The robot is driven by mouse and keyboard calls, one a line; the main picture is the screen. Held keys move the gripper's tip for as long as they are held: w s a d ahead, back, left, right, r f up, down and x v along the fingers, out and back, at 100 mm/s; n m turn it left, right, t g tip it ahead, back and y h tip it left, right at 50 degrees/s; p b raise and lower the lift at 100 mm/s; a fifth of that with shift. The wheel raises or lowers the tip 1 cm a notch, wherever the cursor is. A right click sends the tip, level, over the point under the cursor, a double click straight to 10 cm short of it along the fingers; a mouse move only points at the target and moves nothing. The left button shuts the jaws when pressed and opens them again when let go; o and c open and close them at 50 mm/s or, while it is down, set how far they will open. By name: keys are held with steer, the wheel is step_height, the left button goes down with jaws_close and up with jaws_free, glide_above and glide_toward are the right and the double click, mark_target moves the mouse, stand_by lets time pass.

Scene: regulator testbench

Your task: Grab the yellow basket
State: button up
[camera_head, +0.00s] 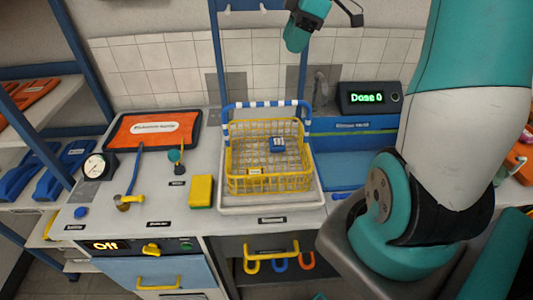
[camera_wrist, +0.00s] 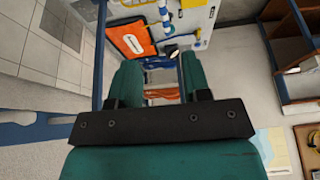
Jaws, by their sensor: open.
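The yellow basket (camera_head: 238,160) is a wire basket on a white tray (camera_head: 272,209) on the bench, in the middle of the head view. A blue and white striped handle (camera_head: 267,104) stands up at its back edge. A small blue block (camera_head: 278,144) lies inside. My gripper (camera_wrist: 160,62) shows in the wrist view as two green fingers held apart, with nothing between them. A teal part of my arm hangs at the top of the head view, above and apart from the basket. I cannot make out the basket in the wrist view.
A yellow sponge-like block (camera_head: 202,192) lies just left of the tray. An orange mat (camera_head: 155,129), a gauge (camera_head: 97,166) and a hammer-like tool (camera_head: 131,194) are further left. Blue posts rise behind the basket.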

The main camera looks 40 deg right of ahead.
steer(key=p, duration=0.2)
glide_toward(267, 105)
step_height(267, 105, down, 5)
steer(key=w, duration=0.2)
steer(key=a+f+p, duration=0.2)
steer(key=f, duration=0.1)
steer(key=shift+w+a+f, duration=0.15)
steer(key=shift+a+f, duration=0.1)
steer(key=shift+f, duration=0.05)
steer(key=shift+w+a+f, duration=0.1)
steer(key=shift+f, duration=0.35)
steer(key=shift+f, duration=0.2)
steer(key=shift+c, duration=0.2)
jaws_close()
